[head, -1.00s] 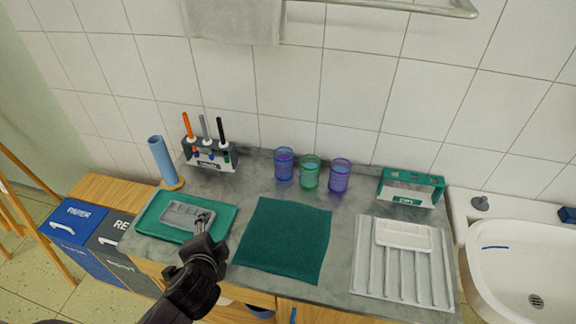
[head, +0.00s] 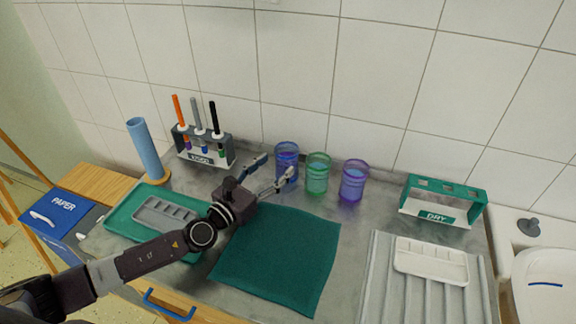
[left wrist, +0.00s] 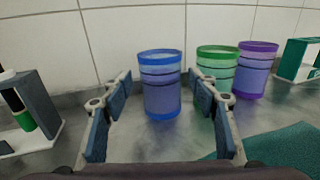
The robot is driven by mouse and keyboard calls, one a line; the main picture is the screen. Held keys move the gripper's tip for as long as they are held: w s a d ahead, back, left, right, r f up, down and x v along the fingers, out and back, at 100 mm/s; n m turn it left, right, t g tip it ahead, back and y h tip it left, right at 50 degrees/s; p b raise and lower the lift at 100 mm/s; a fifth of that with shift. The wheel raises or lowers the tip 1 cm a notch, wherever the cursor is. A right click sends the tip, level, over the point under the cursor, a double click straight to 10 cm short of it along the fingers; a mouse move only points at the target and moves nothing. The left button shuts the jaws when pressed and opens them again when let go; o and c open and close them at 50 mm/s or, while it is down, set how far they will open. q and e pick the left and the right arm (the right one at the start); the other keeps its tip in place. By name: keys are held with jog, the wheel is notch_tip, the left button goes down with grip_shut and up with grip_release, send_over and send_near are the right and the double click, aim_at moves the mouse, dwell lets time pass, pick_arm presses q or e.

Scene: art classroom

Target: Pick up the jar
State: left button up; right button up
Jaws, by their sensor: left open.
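Three see-through jars stand upright in a row near the wall: a blue jar (head: 287,160), a green jar (head: 317,174) and a purple jar (head: 353,182). My left gripper (head: 271,172) is open just in front of the blue jar, its fingers pointing toward it. In the left wrist view the blue jar (left wrist: 160,84) stands beyond and between the two open fingers. The green jar (left wrist: 217,68) is partly behind the right finger there, and the purple jar (left wrist: 255,70) is farther right. My right gripper is not in view.
A green cloth (head: 275,258) lies in front of the jars. Left are a brush rack (head: 205,148), a blue tube (head: 146,148) and a green tray (head: 124,222) under my arm. Right are the DRY rack (head: 440,202), a ribbed drainer (head: 385,285) and a sink.

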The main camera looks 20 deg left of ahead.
aim_at(279, 162)
pick_arm(q)
jog(key=x, duration=0.5)
jog(key=shift+w+d+p, duration=0.1)
jog(key=shift+w+p, duration=0.1)
jog(key=shift+p, duration=0.2)
jog(key=c, duration=1.1)
